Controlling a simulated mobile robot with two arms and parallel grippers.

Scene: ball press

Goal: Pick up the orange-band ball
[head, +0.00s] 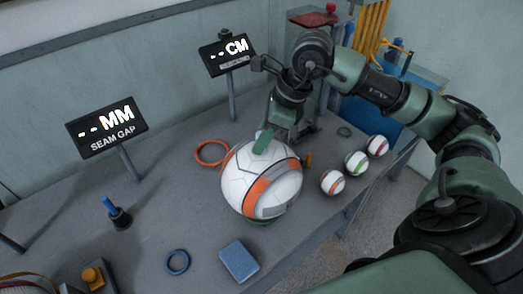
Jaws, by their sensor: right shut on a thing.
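The large white ball (237,188) with an orange band and grey patches is in the middle of the table. Something green shows under its lower edge. My right gripper (270,138) reaches down from above and behind the ball. One green finger lies against the ball's upper side; the other finger is hidden. The gripper is shut on this ball. I cannot tell whether the ball is clear of its support. A small white ball with an orange band (333,182) sits to the right. My left gripper is not in view.
Small balls with a green band (357,163) and a red band (377,146) sit near the table's right edge. An orange ring (199,155), a blue ring (168,266) and a blue block (239,261) lie around. Display signs (107,127) (227,55) stand behind.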

